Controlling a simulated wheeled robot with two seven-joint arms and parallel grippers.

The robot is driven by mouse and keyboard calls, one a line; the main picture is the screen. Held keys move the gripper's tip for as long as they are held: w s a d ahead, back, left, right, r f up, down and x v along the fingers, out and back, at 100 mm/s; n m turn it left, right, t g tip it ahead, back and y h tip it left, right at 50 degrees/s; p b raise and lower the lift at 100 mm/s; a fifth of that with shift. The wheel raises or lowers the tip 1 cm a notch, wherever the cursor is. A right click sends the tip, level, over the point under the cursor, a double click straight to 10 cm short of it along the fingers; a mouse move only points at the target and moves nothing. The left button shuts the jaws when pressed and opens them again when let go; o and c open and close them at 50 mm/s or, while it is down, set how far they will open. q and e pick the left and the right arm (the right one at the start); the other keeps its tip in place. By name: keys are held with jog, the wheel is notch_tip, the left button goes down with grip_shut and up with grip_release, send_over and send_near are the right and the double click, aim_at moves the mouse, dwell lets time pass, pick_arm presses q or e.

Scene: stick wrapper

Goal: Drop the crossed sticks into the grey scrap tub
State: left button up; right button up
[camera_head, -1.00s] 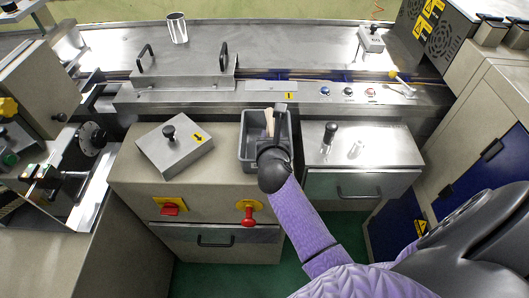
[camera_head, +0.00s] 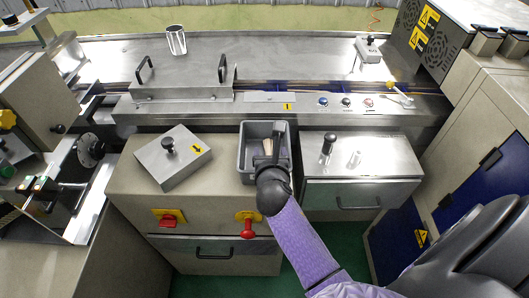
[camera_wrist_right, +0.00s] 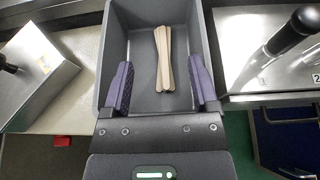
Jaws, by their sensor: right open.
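The grey scrap tub (camera_head: 246,158) stands on the cabinet below the machine, and it fills the middle of the right wrist view (camera_wrist_right: 118,50). The crossed sticks (camera_wrist_right: 163,58) are pale wood and lie inside the tub, overlapping at a slight angle. They show partly in the head view (camera_head: 268,146), next to my gripper. My right gripper (camera_wrist_right: 160,88) is over the near part of the tub, with its fingers apart on either side of the sticks and touching neither. In the head view my right gripper (camera_head: 270,158) hides part of the tub. My left gripper is not in view.
A metal box with a black knob (camera_head: 174,157) sits left of the tub. A steel top with a black handle (camera_head: 329,143) is to its right. The machine ledge with buttons (camera_head: 346,102) runs behind. A red knob (camera_head: 248,228) sticks out below.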

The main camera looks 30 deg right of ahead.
jog(key=p+v, duration=0.2)
jog(key=v, duration=0.6)
jog(key=s+a+f+m+g+y+b, duration=0.15)
jog(key=s+f+m, duration=0.25)
jog(key=f, duration=0.5)
jog(key=s+a+f+m+g+y+b, duration=0.1)
jog(key=s+a+f+m+g+y, duration=0.2)
jog(key=f, duration=0.6)
jog(key=s+a+f+m+g+y+b, duration=0.15)
jog(key=s+f+m, duration=0.35)
jog(key=f, duration=0.5)
pick_arm(q)
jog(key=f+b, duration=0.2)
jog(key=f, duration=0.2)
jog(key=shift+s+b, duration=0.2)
jog(key=shift+b, duration=0.15)
pick_arm(e)
jog(key=s+d+f+m+g, duration=0.1)
jog(key=s+f+m, duration=0.4)
jog(key=s, duration=0.5)
jog(key=s+d+f+m+g, duration=0.2)
jog(key=s+f+m+g, duration=0.2)
jog(key=s+m, duration=0.6)
jog(key=shift+f, duration=0.6)
